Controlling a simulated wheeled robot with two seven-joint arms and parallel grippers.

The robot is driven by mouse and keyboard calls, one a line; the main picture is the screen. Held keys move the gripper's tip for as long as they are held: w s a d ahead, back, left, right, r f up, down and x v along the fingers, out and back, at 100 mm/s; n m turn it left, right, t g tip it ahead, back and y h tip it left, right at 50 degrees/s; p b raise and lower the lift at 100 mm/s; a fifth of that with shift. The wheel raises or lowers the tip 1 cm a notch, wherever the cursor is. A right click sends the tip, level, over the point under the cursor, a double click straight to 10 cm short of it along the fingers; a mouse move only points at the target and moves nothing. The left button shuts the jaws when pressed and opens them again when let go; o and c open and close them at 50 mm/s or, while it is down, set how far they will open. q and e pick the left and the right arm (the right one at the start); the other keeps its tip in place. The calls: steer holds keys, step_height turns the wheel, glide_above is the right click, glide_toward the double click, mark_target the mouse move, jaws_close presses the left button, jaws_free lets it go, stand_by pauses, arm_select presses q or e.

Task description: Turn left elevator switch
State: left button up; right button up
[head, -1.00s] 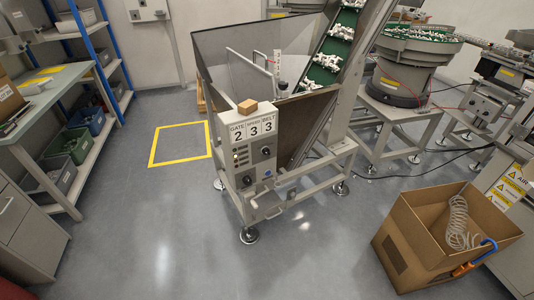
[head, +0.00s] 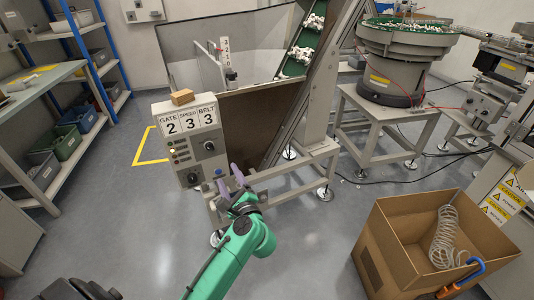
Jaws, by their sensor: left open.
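The grey control box (head: 192,152) on the hopper's front carries signs reading GATE 2, SPEED 3 and BELT 3. Below the signs are a round black knob (head: 209,146), a dark knob (head: 192,178) at the lower left and a small blue button (head: 218,172) at the lower right. A column of small lights runs down its left side. I cannot read a label naming the left elevator switch. My left gripper (head: 229,178) has purple fingers, spread open and empty. It is just in front of the box's lower right corner; I cannot tell whether it touches. My right gripper is not in view.
A small brown block (head: 182,97) lies on top of the control box. The inclined elevator belt (head: 299,62) rises behind, with white parts on it. A cardboard box (head: 405,255) with a coiled hose stands at the right. Shelves (head: 75,95) stand at the left. Floor is clear between.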

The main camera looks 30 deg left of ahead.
arm_select(q)
steer(key=p, duration=0.1)
glide_toward(209, 149)
steer(key=x, duration=0.8)
steer(key=shift+w+a+r, duration=0.1)
steer(key=shift+w+a, duration=0.05)
jaws_close()
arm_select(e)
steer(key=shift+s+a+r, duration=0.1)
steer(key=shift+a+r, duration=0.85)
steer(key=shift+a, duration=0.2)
